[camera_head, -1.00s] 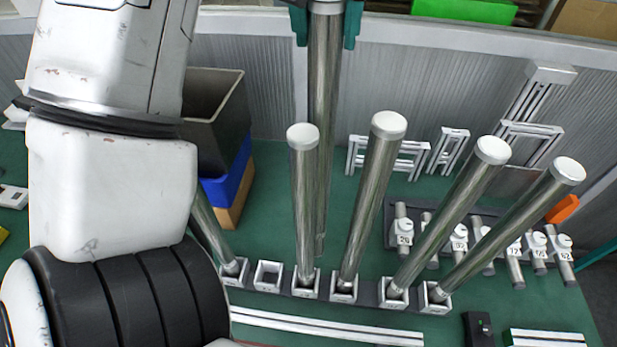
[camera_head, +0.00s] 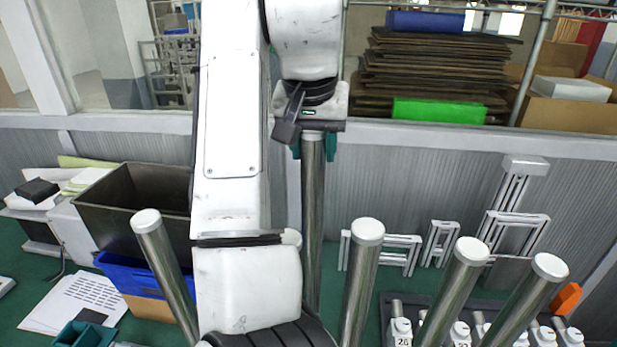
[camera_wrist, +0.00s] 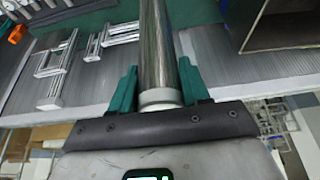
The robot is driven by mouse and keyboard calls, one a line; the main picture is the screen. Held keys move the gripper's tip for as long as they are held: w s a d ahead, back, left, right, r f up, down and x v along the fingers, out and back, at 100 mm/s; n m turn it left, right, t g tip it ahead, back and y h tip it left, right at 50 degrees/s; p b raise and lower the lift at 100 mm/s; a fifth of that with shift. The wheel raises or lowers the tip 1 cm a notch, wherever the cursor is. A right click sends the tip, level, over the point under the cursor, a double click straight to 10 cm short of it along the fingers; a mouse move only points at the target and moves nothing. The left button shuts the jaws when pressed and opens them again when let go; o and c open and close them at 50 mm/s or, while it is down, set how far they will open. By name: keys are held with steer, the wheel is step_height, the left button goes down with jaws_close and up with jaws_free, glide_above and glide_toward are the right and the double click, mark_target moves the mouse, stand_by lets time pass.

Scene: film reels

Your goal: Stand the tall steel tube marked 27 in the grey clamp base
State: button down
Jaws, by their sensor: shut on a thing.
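My gripper (camera_head: 314,150) has teal fingers and is shut on a tall steel tube (camera_head: 313,215), holding it upright near its top. The wrist view shows the teal fingers (camera_wrist: 158,88) on both sides of the tube (camera_wrist: 158,45), just by its pale end cap. My arm hides the tube's lower end in the head view. I cannot read a number on it. The grey clamp base is below the frame and hidden now.
Other capped steel tubes (camera_head: 357,275) (camera_head: 455,290) (camera_head: 527,300) stand to the right, and one leans at the left (camera_head: 165,270). A dark bin (camera_head: 135,205) stands at the left. Silver frames (camera_head: 385,250) and small numbered blocks (camera_head: 400,332) are at the right. A grey wall runs behind.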

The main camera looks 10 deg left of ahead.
steer(key=a+x, duration=0.1)
steer(key=x, duration=0.8)
steer(key=shift+w, duration=0.5)
steer(key=shift+a+f, duration=0.15)
steer(key=c, duration=0.5)
jaws_free()
steer(key=shift+f, duration=0.15)
steer(key=shift+c, duration=0.2)
steer(key=b+v, duration=0.1)
steer(key=v, duration=1.1)
steer(key=shift+b, duration=0.4)
